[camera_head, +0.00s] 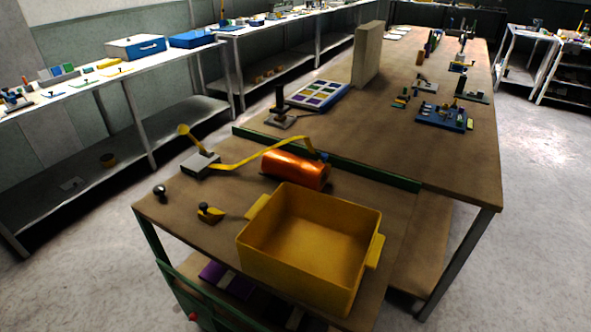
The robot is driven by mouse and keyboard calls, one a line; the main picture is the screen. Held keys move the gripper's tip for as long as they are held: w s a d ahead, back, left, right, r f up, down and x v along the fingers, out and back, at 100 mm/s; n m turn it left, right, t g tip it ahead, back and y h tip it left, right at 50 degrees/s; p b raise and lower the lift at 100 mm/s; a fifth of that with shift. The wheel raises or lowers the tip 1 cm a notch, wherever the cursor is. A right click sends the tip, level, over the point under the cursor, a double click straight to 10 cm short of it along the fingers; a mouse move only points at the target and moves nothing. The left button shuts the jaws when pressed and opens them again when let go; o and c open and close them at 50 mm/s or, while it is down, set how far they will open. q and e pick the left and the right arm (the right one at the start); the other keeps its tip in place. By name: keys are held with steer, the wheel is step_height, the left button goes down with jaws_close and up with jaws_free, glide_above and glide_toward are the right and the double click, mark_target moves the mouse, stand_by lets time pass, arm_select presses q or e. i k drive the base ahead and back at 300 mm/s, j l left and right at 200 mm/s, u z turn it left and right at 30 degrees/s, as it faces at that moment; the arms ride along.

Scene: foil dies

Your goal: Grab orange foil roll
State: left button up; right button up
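The orange foil roll (295,169) is a shiny orange cylinder. It lies on its side on the near wooden table (222,238), just behind the yellow bin. A yellow strip (258,153) runs behind it from a grey block (200,164) to near a small blue part at its right end. Neither of my grippers shows in the head view.
An empty yellow bin (262,254) stands at the table's front right, close to the roll. A small yellow tool (210,212) and a dark knob (160,191) lie left of it. A green ledge (375,173) separates the rear table (445,165), which holds several devices.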

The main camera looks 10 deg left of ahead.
mark_target(307, 172)
steer(key=l+u, duration=0.3)
steer(key=l, duration=0.95)
steer(key=l+u, duration=0.3)
steer(key=l, duration=1)
